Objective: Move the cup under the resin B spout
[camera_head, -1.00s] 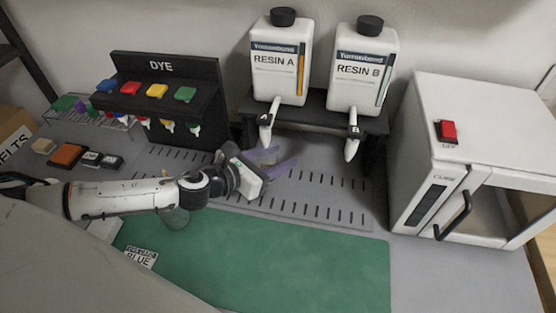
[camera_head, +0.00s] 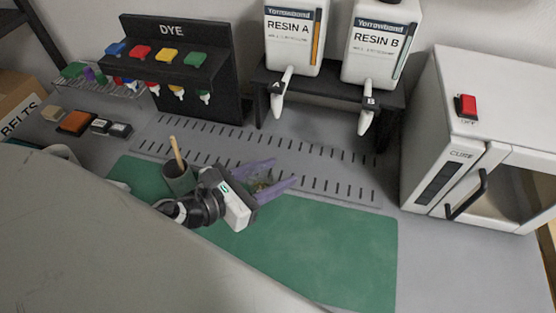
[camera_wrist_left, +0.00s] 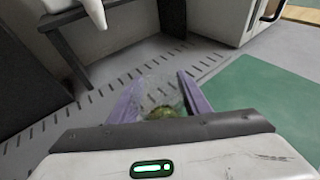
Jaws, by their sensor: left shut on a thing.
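My left gripper (camera_head: 275,180) has its purple fingers closed around a clear cup (camera_head: 260,186) with a little greenish stuff in it. In the left wrist view the cup (camera_wrist_left: 160,98) shows between the gripper's fingers (camera_wrist_left: 158,100), over the slotted grey plate. The resin B bottle (camera_head: 380,45) stands on a black stand, and its white spout (camera_head: 365,118) points down. The cup is in front of the spout and to its left, not below it. The resin A bottle (camera_head: 293,38) with its spout (camera_head: 279,105) is to the left. My right gripper is not in view.
The slotted plate (camera_head: 335,180) is clear below the spouts. A green mat (camera_head: 330,245) lies in front. A dark pot (camera_head: 180,182) with a wooden stick is left of my gripper. The dye rack (camera_head: 170,65) stands back left, the white curing box (camera_head: 480,120) right.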

